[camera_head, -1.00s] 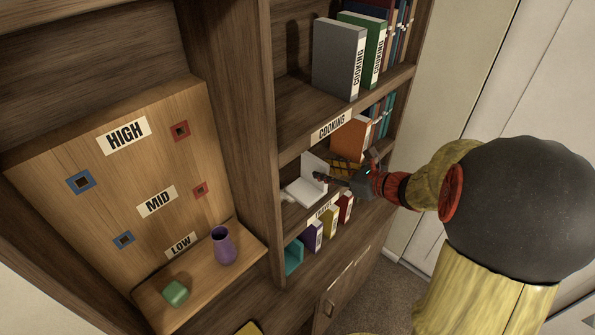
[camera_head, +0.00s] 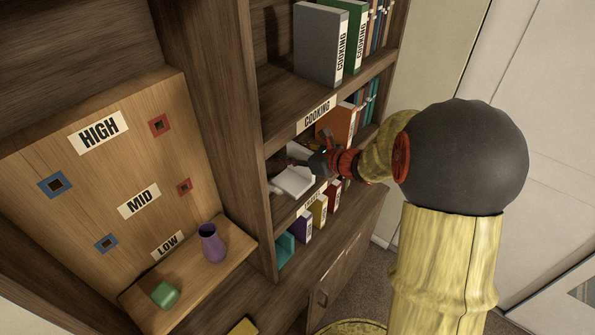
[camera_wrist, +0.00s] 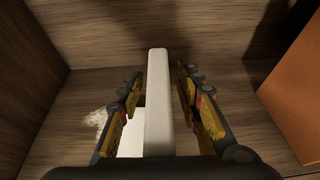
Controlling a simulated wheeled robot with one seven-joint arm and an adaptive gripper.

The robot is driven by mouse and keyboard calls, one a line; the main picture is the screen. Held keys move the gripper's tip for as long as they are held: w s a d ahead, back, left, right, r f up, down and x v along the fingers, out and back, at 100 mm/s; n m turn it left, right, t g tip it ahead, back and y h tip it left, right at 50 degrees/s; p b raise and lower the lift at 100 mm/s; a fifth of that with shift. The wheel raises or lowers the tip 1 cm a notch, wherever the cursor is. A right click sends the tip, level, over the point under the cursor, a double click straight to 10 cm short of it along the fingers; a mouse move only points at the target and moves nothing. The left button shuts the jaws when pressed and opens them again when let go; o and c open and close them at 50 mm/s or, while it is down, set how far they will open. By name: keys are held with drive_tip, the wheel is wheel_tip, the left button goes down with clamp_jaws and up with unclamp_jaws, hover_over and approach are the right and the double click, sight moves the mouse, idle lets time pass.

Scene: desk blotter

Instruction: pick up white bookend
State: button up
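The white bookend (camera_head: 294,181) stands on the middle shelf of the bookcase, partly hidden by my gripper in the head view. In the wrist view its upright plate (camera_wrist: 158,100) rises between my fingers, and part of its flat base (camera_wrist: 122,144) shows to the left. My gripper (camera_wrist: 160,88) is open, with one yellow and black finger on each side of the plate. A gap shows between the plate and each finger. In the head view my gripper (camera_head: 300,163) reaches into the shelf from the right.
An orange book (camera_head: 338,122) stands to the right on the same shelf; its side also shows in the wrist view (camera_wrist: 298,90). The left shelf wall (camera_wrist: 30,75) is close by. The shelf above holds a grey book (camera_head: 318,45). Small coloured books stand below.

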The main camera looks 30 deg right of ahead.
drive_tip(key=shift+c, duration=0.2)
drive_tip(key=c, duration=0.8)
drive_tip(key=shift+r, duration=0.1)
clamp_jaws()
